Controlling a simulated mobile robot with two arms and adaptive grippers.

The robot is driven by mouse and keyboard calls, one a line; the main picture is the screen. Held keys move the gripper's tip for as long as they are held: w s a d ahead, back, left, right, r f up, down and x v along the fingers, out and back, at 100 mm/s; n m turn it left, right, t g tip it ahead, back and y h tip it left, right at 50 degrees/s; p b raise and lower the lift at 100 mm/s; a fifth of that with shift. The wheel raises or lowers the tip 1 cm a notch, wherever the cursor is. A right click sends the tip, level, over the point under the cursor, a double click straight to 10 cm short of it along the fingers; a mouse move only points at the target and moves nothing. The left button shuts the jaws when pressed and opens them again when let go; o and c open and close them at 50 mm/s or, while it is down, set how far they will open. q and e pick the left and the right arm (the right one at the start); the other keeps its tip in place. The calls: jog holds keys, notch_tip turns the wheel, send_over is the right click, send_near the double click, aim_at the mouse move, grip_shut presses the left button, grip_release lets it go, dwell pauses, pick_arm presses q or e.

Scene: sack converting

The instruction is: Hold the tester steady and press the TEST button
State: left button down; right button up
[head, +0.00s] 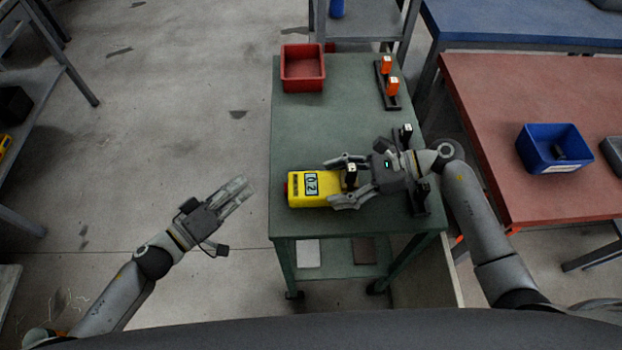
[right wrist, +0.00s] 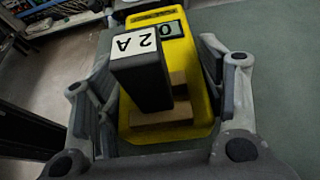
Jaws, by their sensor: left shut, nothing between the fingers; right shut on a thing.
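The yellow tester (head: 321,199) lies on the green table with its display (head: 311,184) reading 0.2. A small red part (head: 286,189) shows at its left end; I cannot read a TEST label. A black block with a white "2 A" label (right wrist: 140,42) stands up from the tester between the fingers. My left gripper (head: 243,188) is shut and empty, left of the green table, apart from the tester.
On the green table (head: 340,120) stand a red bin (head: 303,70) and a black rack with orange labelled blocks (head: 393,86). Another dark rack (head: 421,200) is partly hidden by my right arm. A blue bin (head: 553,150) stands on the red table. The table's middle is clear.

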jog(key=o, duration=1.3)
jog(key=v, duration=1.2)
jog(key=shift+f, duration=0.1)
